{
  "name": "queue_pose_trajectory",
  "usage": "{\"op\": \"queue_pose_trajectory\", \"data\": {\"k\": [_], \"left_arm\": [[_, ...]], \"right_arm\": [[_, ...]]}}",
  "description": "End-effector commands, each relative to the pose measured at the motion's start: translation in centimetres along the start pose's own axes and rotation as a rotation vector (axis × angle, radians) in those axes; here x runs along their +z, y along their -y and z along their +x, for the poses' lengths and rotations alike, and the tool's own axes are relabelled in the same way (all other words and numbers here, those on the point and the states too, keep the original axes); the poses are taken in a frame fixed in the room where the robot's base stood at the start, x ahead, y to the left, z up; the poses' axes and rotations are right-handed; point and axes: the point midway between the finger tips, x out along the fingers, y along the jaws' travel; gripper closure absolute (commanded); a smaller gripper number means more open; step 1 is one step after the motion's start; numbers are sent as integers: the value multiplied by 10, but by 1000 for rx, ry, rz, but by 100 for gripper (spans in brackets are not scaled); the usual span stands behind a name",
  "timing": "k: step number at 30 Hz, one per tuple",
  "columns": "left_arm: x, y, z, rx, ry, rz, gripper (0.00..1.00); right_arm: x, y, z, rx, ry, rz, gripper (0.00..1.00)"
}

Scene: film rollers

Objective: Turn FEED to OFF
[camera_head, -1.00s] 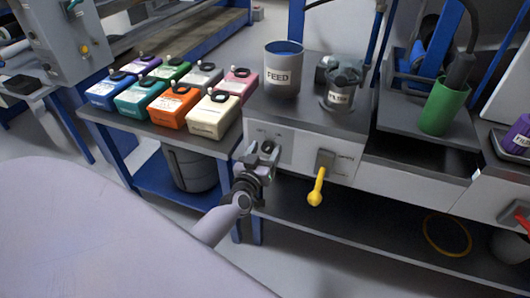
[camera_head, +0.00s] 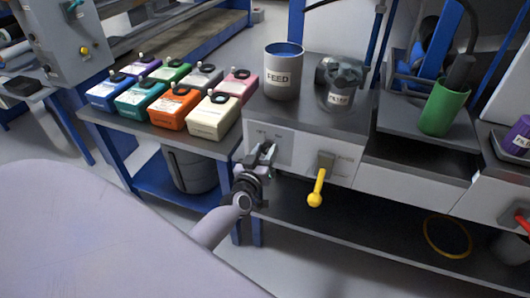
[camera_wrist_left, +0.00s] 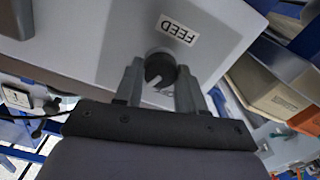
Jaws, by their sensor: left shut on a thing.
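In the left wrist view a round dark knob (camera_wrist_left: 160,68) with a white pointer line sits on a grey panel, beside a white FEED label (camera_wrist_left: 178,30) that appears upside down. My left gripper (camera_wrist_left: 159,72) has one finger on each side of this knob and is shut on it. The pointer line slants toward the lower left in that view. In the head view my left gripper (camera_head: 266,153) is at the grey plate (camera_head: 271,140) on the white cabinet front and hides the knob. The OFF mark is too small to read. My right gripper is in neither view.
A yellow-handled lever (camera_head: 317,188) is just right of the gripper. A metal can labelled FEED (camera_head: 284,72) and a dark FILTER vessel (camera_head: 338,92) stand on the cabinet top above. Several coloured boxes stand on the table at left. The floor in front is clear.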

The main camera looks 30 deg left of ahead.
Motion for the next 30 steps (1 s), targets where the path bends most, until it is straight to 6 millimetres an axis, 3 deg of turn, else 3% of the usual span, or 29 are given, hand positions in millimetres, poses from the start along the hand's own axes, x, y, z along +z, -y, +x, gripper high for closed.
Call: {"op": "queue_pose_trajectory", "data": {"k": [30], "left_arm": [[3, 2, -1, -1, 1, -842, 91]], "right_arm": [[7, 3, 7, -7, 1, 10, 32]]}}
